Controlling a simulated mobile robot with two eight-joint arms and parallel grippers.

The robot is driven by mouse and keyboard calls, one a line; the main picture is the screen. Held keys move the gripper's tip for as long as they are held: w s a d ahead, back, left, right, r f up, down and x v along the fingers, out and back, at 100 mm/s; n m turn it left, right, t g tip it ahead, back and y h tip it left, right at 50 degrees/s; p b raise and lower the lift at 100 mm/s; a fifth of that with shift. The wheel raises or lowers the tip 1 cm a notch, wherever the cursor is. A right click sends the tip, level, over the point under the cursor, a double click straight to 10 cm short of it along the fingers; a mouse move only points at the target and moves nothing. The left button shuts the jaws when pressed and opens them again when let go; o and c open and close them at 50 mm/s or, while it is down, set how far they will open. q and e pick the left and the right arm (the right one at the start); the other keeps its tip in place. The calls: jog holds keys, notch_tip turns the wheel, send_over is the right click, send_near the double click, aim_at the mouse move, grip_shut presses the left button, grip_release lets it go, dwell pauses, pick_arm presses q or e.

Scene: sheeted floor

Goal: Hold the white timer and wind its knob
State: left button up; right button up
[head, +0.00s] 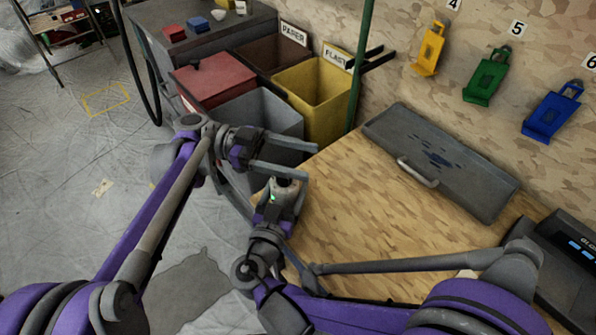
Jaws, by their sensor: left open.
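The white timer (288,198) is a small pale body with a dark knob (284,181) on top, near the left edge of the wooden table. My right gripper (283,192) reaches up from below and is shut on the timer, whose lower part is hidden by it. My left gripper (311,161) comes in from the left, open, with its two fingers pointing right. In the picture it lies just above and beyond the knob, with nothing seen between the fingers. Whether a finger touches the knob cannot be told.
The wooden table (345,215) has clear room in its middle. A grey metal case (450,165) with a handle lies at its back. Red (213,80), grey (258,112) and yellow (312,98) bins stand beyond. A green pole (360,65) rises behind the table.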

pick_arm(q)
notch_tip(320, 180, up, 4)
jog(key=shift+f, duration=0.1)
jog(key=w+a+f+n+t+h, duration=0.1)
jog(key=a+f+n+t, duration=0.4)
jog(key=a+f, duration=0.55)
jog(key=d+t, duration=0.1)
jog(key=d, duration=0.9)
jog(key=shift+d+m+t, duration=0.3)
jog(key=shift+d+t, duration=0.1)
jog(key=shift+w+r, duration=0.1)
grip_shut()
